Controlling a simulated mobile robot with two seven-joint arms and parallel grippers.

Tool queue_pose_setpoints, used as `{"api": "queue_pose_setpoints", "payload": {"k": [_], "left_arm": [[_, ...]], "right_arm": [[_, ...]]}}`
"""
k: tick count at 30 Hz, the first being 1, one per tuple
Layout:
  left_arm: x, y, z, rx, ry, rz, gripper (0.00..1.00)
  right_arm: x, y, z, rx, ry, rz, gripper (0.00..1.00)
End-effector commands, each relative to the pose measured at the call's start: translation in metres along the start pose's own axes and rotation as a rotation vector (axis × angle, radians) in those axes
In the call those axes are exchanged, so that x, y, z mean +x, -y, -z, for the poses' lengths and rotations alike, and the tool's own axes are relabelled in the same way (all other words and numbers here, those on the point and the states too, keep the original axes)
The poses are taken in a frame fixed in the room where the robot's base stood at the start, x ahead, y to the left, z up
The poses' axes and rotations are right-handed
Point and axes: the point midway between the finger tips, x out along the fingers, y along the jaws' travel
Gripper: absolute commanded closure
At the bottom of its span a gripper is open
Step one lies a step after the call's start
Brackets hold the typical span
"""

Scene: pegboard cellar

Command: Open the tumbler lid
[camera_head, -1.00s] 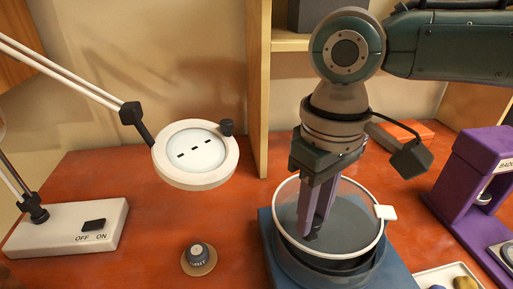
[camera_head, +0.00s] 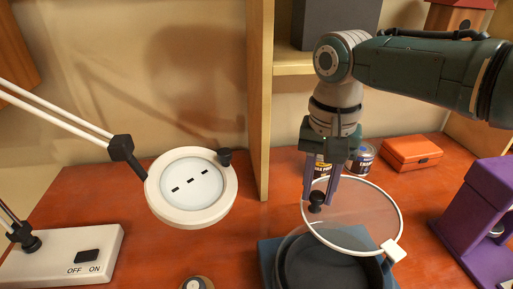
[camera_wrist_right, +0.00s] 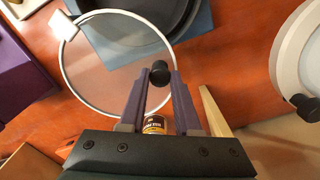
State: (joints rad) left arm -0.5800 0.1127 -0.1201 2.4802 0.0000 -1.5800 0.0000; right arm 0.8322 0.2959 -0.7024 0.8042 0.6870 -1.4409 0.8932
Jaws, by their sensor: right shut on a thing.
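The tumbler (camera_head: 325,265) is a dark round drum on a blue base at the bottom of the head view. Its clear round lid has a white rim (camera_head: 398,205) and stands tilted up, hinged at a white block (camera_head: 394,251) on the right. My right gripper (camera_head: 318,204) is shut on the lid's black knob (camera_head: 316,199) on the side away from the hinge. In the right wrist view the knob (camera_wrist_right: 159,70) sits between the purple fingertips. The drum's opening is partly seen through the lid. My left gripper is not in view.
A magnifier lamp (camera_head: 192,188) with a white switch base (camera_head: 62,256) stands at the left. A small dial (camera_head: 197,283) is at the bottom edge. A purple machine (camera_head: 483,215) stands at right. Behind are cans (camera_head: 360,159) and an orange case (camera_head: 411,152).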

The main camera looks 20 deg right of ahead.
Motion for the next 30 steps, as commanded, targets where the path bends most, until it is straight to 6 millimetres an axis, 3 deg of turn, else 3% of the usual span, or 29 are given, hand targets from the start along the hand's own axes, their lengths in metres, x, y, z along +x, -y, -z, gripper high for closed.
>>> {"api": "queue_pose_setpoints", "payload": {"k": [15,30], "left_arm": [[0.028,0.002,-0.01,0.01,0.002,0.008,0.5],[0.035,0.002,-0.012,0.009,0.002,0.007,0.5]], "right_arm": [[0.002,-0.035,0.054,0.446,-0.003,0.001,1.0],[0.0,-0.055,0.07,0.626,-0.004,0.001,1.0]]}}
